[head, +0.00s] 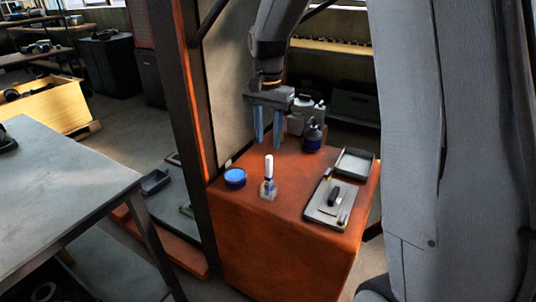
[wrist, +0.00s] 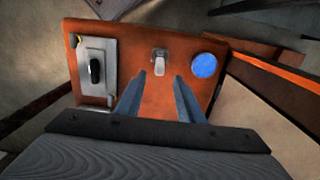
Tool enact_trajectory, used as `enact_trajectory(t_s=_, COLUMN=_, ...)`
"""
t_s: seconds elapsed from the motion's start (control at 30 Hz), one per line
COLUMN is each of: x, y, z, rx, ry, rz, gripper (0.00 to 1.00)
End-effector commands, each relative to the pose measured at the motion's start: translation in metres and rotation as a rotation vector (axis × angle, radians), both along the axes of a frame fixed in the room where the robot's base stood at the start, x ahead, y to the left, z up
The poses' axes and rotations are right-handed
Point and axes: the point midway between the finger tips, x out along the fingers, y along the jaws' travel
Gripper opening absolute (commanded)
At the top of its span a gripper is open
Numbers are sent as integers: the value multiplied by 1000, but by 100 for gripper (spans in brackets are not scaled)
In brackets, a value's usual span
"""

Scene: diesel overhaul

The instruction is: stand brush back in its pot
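A white-handled brush (head: 268,165) stands upright in a small clear pot (head: 268,191) on the orange-red bench top. Its lower end is hard to make out through the pot. In the wrist view the white handle (wrist: 160,66) shows from above, with the pot (wrist: 159,53) at its far end. My gripper (head: 267,144) has its two blue fingers apart, pointing down, empty. It hangs above the bench, behind the brush in the head view. In the wrist view the handle lies ahead of the gap between the fingertips (wrist: 156,80).
A round blue-topped tin (head: 235,178) stands left of the pot. A grey tray (head: 321,212) with a black tool lies to the right. An orange-edged upright post (head: 190,110) rises left of the bench.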

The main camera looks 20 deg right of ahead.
Motion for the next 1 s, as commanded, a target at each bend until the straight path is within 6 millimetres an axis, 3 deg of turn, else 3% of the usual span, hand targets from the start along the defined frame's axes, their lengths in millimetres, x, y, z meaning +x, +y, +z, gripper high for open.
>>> enact_trajectory(t_s=0.2, x=0, y=0, z=27, rx=0, ry=-1, rz=0, gripper=34)
enact_trajectory(t_s=0.37, x=-10, y=0, z=27, rx=1, ry=-1, rz=35, gripper=34)
enact_trajectory(t_s=0.47, x=-34, y=0, z=14, rx=0, ry=-6, rz=126, gripper=34)
enact_trajectory(t_s=0.8, x=-168, y=-1, z=-54, rx=-16, ry=-50, rz=610, gripper=34)
enact_trajectory(t_s=1.0, x=-214, y=-1, z=-74, rx=-26, ry=-64, rz=766, gripper=34)
